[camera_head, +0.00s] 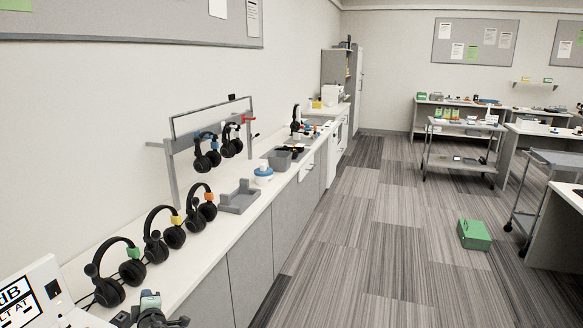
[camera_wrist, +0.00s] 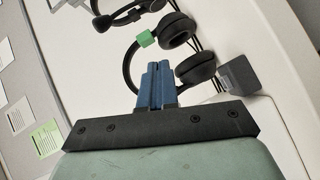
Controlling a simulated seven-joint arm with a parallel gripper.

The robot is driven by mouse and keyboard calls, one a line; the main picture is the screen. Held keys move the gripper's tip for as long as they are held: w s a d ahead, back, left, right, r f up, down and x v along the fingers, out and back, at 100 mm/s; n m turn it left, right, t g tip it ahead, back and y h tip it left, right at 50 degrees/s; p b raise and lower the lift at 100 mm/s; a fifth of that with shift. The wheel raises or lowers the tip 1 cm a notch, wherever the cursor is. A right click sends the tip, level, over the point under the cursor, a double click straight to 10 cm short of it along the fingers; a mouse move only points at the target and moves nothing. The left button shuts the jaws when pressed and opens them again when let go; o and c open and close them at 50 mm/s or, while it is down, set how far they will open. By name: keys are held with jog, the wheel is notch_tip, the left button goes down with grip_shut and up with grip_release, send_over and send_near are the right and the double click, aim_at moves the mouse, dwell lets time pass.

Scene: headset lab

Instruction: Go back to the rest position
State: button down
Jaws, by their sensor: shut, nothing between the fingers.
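My gripper (camera_wrist: 157,86) shows in the wrist view with its blue fingers together and nothing between them. In the head view, part of my arm's end (camera_head: 150,302) shows at the bottom left, over the near end of the white counter (camera_head: 95,252); the fingers cannot be made out there. A black headset with a green tag (camera_head: 130,271) stands on the counter just beyond it. The same headset (camera_wrist: 174,36) lies behind the fingers in the wrist view, apart from them as far as I can tell.
A yellow-tagged headset (camera_head: 173,237) and an orange-tagged headset (camera_head: 208,211) stand farther along the counter. A grey tray (camera_head: 238,204) and a rack (camera_head: 173,175) with hanging headsets follow. A white labelled panel (camera_head: 40,290) stands at the near left.

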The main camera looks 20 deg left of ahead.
jog(key=s+d+f+m+g+h, duration=0.25)
jog(key=d+f+m+h, duration=0.4)
jog(key=d+f, duration=0.9)
jog(key=s+d+f+m+g+h, duration=0.1)
jog(key=d+f+m+g+h, duration=0.45)
jog(key=d+f, duration=1.05)
jog(key=s+d+f+m+g, duration=0.3)
jog(key=s+d+f+m, duration=0.1)
jog(key=d, duration=1.1)
jog(key=s+d+f+m+g, duration=0.3)
jog(key=s+d, duration=0.5)
jog(key=d, duration=0.8)
jog(key=s+d+f+m+g, duration=0.2)
jog(key=s+d+f+m, duration=0.3)
jog(key=d, duration=1.1)
notch_tip(320, 180, down, 3)
jog(key=shift+s+d+r+m+g, duration=0.2)
jog(key=shift+s+m+g, duration=0.2)
jog(key=shift+s, duration=0.4)
